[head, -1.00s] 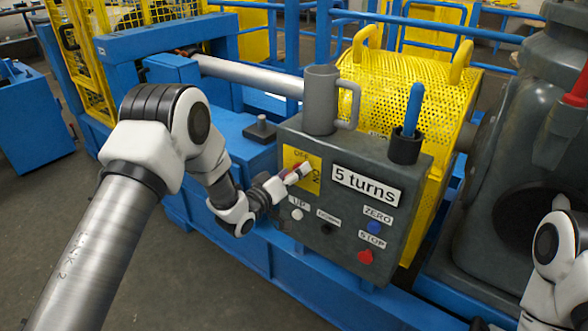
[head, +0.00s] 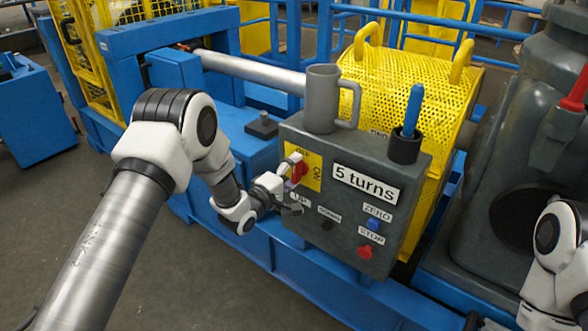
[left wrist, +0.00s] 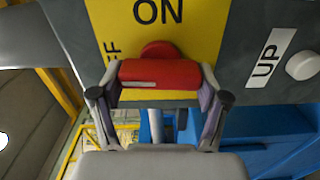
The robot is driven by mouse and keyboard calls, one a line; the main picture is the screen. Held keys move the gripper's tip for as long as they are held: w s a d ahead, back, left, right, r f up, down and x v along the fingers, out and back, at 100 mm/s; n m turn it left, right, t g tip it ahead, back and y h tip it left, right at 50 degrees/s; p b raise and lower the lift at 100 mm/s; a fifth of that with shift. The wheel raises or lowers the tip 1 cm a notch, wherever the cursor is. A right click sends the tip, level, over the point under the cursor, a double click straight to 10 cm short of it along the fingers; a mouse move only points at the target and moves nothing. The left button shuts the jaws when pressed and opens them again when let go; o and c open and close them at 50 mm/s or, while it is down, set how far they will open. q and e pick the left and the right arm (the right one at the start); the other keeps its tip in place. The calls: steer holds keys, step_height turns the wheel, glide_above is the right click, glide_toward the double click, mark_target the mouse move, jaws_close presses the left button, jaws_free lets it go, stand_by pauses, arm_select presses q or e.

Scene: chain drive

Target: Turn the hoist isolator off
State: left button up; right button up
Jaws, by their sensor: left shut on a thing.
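The hoist isolator is a red handle (head: 299,171) on a yellow plate (head: 317,175) marked OFF and ON, at the upper left of the grey control box. My left gripper (head: 293,181) is shut on the red handle. In the left wrist view, the fingers hold both ends of the red handle (left wrist: 160,74), which lies crosswise below the word ON. A pale line on it lies toward its OFF-side end; the OFF label is partly hidden by a finger. My right gripper is out of view; only part of that arm shows at the right edge.
The grey control box (head: 345,225) also carries a white UP button, a black button, a blue ZERO button (head: 374,224) and a red STOP button (head: 365,252). A grey mug (head: 322,100) and a blue-handled tool (head: 413,110) in a black holder stand on top.

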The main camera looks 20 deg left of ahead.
arm_select(q)
steer(key=shift+n, duration=0.5)
steer(key=o, duration=1.2)
steer(key=shift+c, duration=0.2)
steer(key=v, duration=1.2)
